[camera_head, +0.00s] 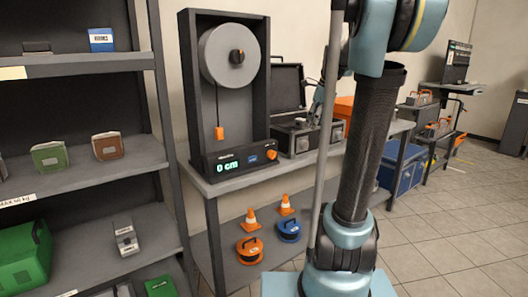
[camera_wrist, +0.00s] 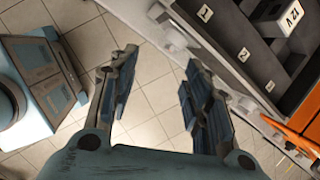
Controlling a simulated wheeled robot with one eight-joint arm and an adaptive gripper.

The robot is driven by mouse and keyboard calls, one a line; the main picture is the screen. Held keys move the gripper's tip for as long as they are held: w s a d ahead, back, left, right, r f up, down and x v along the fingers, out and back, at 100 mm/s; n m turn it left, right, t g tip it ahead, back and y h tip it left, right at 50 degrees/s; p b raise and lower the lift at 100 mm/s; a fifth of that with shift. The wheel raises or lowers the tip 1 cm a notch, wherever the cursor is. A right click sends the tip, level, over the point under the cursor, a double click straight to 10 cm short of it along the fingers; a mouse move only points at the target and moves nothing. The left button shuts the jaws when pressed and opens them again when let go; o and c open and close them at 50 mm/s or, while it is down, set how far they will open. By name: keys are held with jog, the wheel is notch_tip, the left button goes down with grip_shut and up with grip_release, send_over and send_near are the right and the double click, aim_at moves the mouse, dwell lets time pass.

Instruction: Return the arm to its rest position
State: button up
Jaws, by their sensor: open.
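My arm rises in the right middle of the head view, with its upper links out of the top edge. In the wrist view, my gripper (camera_wrist: 158,82) has its two fingers wide apart, with only tiled floor showing between them. It holds nothing. In the head view, a small blue-grey part by the open black case may be the gripper, but my arm and a grey column hide most of it.
A bench (camera_head: 232,182) carries a spool rig (camera_head: 230,60) reading 0 cm and a black case (camera_head: 290,137). The case's compartments marked 1 and 2 and a 12V block (camera_wrist: 290,17) lie right of my fingers. A shelf rack (camera_head: 100,65) stands left.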

jog(key=s+f+n, duration=0.8)
jog(key=s, duration=0.2)
jog(key=s+f+n+h, duration=0.1)
jog(key=s+f+n, duration=0.6)
jog(key=s, duration=0.4)
jog(key=s+a+f+n+g+h, duration=0.1)
jog(key=s+f+n, duration=0.7)
jog(key=s, duration=0.3)
jog(key=shift+s+f+n, duration=0.25)
jog(key=shift+f+n, duration=0.05)
jog(key=shift+n, duration=0.2)
jog(key=shift+a, duration=0.1)
jog(key=shift+w+f, duration=0.2)
jog(key=shift+w, duration=0.25)
